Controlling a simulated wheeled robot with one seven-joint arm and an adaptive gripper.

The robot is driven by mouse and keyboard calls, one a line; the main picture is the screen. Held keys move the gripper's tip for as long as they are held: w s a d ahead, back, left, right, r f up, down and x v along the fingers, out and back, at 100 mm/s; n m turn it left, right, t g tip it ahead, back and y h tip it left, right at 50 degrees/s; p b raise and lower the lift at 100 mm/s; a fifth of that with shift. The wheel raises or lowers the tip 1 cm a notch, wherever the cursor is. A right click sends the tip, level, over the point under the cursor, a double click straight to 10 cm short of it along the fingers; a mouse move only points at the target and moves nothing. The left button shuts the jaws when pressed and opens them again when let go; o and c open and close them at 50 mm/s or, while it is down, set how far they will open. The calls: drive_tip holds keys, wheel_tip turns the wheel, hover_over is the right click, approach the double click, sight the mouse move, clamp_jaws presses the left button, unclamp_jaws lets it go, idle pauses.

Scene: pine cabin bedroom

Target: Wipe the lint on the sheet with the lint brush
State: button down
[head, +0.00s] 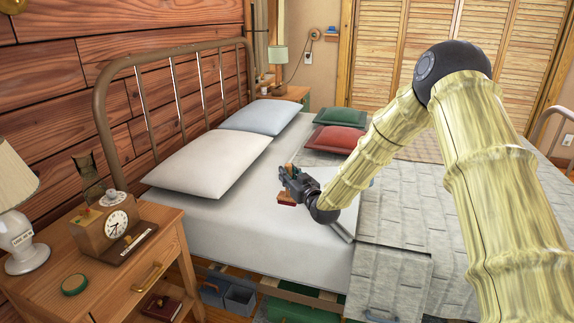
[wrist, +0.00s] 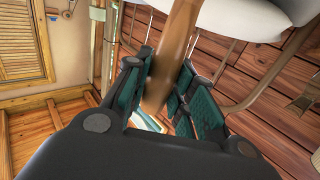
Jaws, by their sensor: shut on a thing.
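My gripper (head: 289,177) is over the white sheet (head: 245,225) on the bed's near side, in front of the pillows. It is shut on a brown wooden thing, taken to be the lint brush (head: 286,198). In the wrist view my gripper (wrist: 160,88) has its teal-padded fingers on both sides of the brown wooden handle of the lint brush (wrist: 176,50). The brush's wiping face is hidden. I cannot tell whether the brush touches the sheet. I cannot make out any lint on the sheet.
White (head: 208,163) and pale blue (head: 262,117) pillows lie by the metal headboard (head: 104,112). Red (head: 334,139) and green (head: 340,117) cushions lie farther right. A grey quilt (head: 430,205) covers the right side. A nightstand (head: 163,248) with clock (head: 117,224) and lamp (head: 22,245) stands left.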

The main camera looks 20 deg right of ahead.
drive_tip(key=shift+r+p, duration=0.55)
drive_tip(key=shift+r, duration=0.75)
drive_tip(key=shift+f, duration=0.1)
